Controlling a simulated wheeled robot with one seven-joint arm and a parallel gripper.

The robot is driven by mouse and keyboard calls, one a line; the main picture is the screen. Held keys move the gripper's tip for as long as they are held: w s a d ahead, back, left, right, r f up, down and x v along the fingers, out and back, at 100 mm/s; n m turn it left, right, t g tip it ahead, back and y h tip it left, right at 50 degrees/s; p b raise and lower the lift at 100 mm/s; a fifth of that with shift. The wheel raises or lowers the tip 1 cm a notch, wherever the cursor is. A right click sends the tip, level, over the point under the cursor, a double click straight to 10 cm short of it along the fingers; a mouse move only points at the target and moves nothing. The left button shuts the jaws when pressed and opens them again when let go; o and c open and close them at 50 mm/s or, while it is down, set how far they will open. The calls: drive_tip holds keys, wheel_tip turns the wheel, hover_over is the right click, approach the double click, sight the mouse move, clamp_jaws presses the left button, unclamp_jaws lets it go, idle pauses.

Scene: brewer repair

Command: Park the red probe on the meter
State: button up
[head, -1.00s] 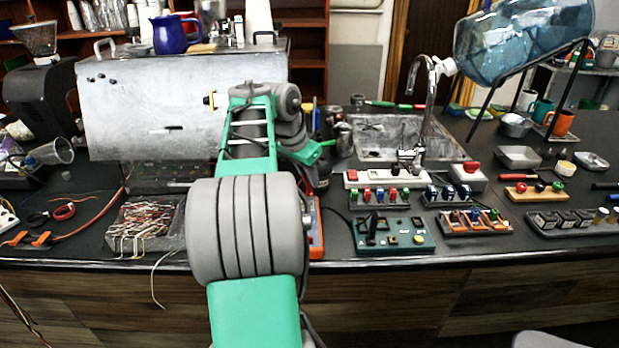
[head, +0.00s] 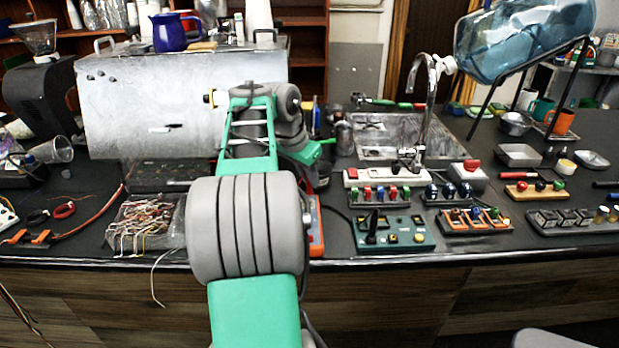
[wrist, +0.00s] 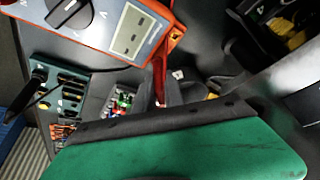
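The orange-rimmed meter (wrist: 120,30) lies at the top of the wrist view, with its grey display and black dial facing up. In the head view only its right edge (head: 316,228) shows beside my arm. A thin red piece, apparently the red probe (wrist: 160,82), points up toward the meter's lower right corner. My gripper (wrist: 172,95) is at this red piece, close to the meter. Its green body and black edge cover the lower wrist view and hide most of the fingers. I cannot tell whether they grip the red piece.
A green switch board (head: 395,230) stands right of the meter, with a black upright piece on it. Behind it is a white power strip (head: 372,177). A large metal box (head: 150,105) stands behind left. A tray of wires (head: 143,222) lies left of my arm.

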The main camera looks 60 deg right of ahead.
drive_tip(key=o, duration=0.6)
drive_tip(key=shift+c, duration=0.2)
drive_tip(key=p+v, duration=0.2)
drive_tip(key=v, duration=0.5)
drive_tip(key=shift+a+r, duration=0.2)
drive_tip(key=shift+r, duration=0.15)
drive_tip(key=shift+w, duration=0.1)
